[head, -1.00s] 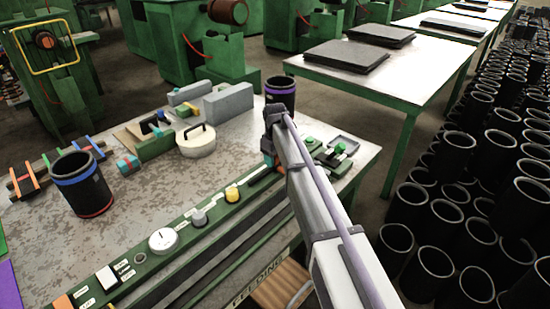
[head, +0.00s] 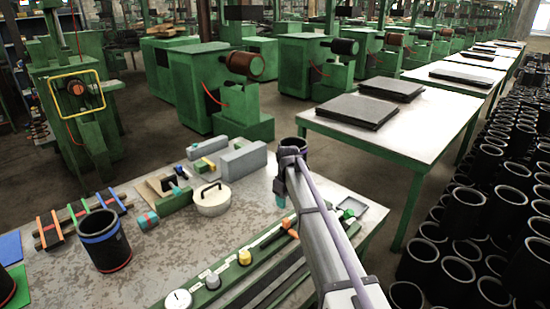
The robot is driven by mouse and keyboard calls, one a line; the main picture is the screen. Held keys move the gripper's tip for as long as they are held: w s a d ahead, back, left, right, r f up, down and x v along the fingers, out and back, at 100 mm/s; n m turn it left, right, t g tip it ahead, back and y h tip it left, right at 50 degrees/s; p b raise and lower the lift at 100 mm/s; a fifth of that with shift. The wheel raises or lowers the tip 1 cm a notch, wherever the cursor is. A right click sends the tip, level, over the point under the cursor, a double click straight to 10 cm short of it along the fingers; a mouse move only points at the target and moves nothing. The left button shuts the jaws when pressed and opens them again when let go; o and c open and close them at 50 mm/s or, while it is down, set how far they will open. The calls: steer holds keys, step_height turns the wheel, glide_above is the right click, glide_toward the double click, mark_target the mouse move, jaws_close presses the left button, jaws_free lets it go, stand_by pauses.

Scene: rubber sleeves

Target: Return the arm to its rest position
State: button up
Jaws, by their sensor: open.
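My arm reaches from the bottom right over the worktable (head: 190,255). My gripper (head: 281,190) is at its far end, low over the table's right part, and is open; its fingertips are mostly hidden behind the arm. A black sleeve (head: 296,143) stands upright just behind the arm's end, partly covered by it. I cannot tell whether they touch. Another black sleeve with a blue band and a red lower band (head: 103,244) stands upright at the table's left, well apart from my gripper.
A white lidded pot (head: 212,202), grey blocks (head: 244,160) and a striped rack (head: 80,217) stand on the table. A control strip with knobs (head: 245,257) runs along the front. Many black sleeves (head: 463,205) crowd the right. A second table (head: 432,118) stands behind.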

steer(key=s+d+m, duration=0.2)
steer(key=s, duration=0.9)
steer(key=s+d+m, duration=0.3)
steer(key=s, duration=0.8)
steer(key=s+d+m, duration=0.2)
steer(key=s+m, duration=0.1)
steer(key=s, duration=0.8)
steer(key=shift+s+d, duration=0.25)
steer(key=shift+s, duration=0.05)
